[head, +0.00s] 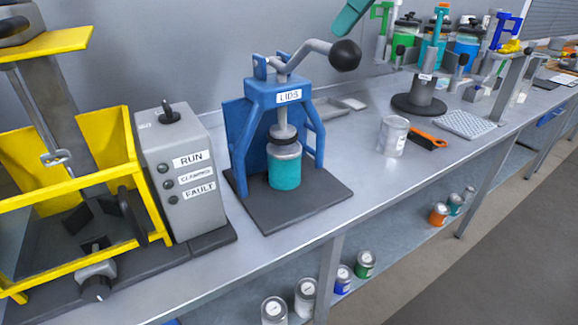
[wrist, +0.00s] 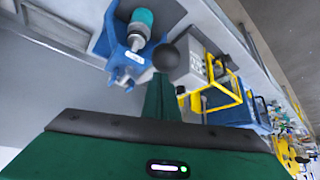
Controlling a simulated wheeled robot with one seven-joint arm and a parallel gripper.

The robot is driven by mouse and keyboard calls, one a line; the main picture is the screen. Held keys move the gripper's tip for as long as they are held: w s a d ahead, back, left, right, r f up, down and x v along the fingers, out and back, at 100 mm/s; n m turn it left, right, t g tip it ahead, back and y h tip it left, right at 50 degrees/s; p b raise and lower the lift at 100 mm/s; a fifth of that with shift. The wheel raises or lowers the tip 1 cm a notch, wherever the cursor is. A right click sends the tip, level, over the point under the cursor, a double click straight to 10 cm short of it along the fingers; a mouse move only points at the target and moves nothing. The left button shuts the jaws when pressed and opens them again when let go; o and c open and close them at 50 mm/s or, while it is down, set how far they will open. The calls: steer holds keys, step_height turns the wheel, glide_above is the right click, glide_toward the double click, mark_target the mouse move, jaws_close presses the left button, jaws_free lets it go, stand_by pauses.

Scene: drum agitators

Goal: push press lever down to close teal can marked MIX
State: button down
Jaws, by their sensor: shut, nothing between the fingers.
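The teal can (head: 285,172) stands upright on the base of the blue press (head: 278,95), under the ram; no MIX mark is readable on it. The press carries a LIDS label. Its grey lever (head: 303,52) slopes up to the right and ends in a black ball knob (head: 345,54). My gripper (head: 345,28) enters from the top edge, its green fingertips just above the knob. In the wrist view the shut fingers (wrist: 160,82) end close to the knob (wrist: 166,54); I cannot tell whether they touch. The teal can (wrist: 141,18) also shows there.
Left of the press are a grey control box (head: 180,170) and a yellow-framed machine (head: 70,245). To the right are a plain metal can (head: 393,136), an orange-handled tool (head: 430,138) and a dark round stand (head: 419,104). Several cans stand on the lower shelf.

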mark_target(353, 44)
steer(key=shift+f, duration=0.15)
steer(key=shift+s+d+f, duration=0.15)
steer(key=shift+s+f, duration=0.05)
steer(key=shift+f, duration=0.75)
steer(key=shift+s+d+f, duration=0.1)
steer(key=shift+f, duration=1.3)
steer(key=shift+s+f, duration=0.1)
steer(key=shift+f, duration=0.6)
